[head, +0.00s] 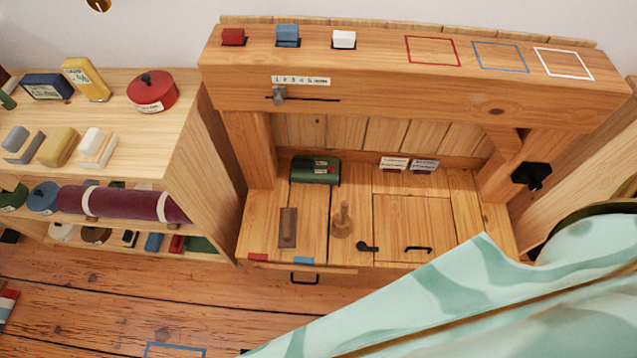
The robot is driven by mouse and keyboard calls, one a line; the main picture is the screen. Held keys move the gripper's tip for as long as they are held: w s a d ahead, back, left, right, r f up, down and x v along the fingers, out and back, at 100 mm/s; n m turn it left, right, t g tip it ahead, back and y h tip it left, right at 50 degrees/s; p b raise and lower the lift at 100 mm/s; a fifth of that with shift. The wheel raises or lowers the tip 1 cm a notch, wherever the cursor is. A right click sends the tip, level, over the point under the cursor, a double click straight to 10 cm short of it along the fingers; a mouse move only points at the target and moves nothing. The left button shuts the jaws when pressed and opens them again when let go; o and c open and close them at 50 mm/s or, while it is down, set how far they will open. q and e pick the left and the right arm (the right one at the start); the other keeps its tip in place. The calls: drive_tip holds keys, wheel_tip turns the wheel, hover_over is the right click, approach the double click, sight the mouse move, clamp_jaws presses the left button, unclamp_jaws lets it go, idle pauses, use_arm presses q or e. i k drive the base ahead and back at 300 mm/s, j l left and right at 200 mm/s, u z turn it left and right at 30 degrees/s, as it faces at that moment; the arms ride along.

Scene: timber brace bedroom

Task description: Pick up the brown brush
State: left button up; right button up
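A flat, dark brown oblong piece (288,228) lies on the left part of the wooden bench top, its long side running front to back. It looks like the brown brush, but no bristles show from above. An upright turned wooden peg (342,220) stands to its right, apart from it. Neither of my grippers is in view.
A green box (315,171) sits behind the brown piece. A black knob (367,247) and a black handle (418,249) are to the right. A loaded shelf (185,150) stands left. An overhead beam (400,85) spans the bench. Pale green patterned cloth (480,300) covers the lower right.

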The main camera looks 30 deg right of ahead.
sight(288, 216)
drive_tip(key=z, duration=0.4)
drive_tip(key=i+j, duration=0.15)
drive_tip(key=j, duration=0.2)
drive_tip(key=i+j, duration=0.15)
drive_tip(key=j, duration=0.2)
drive_tip(key=z, duration=1.65)
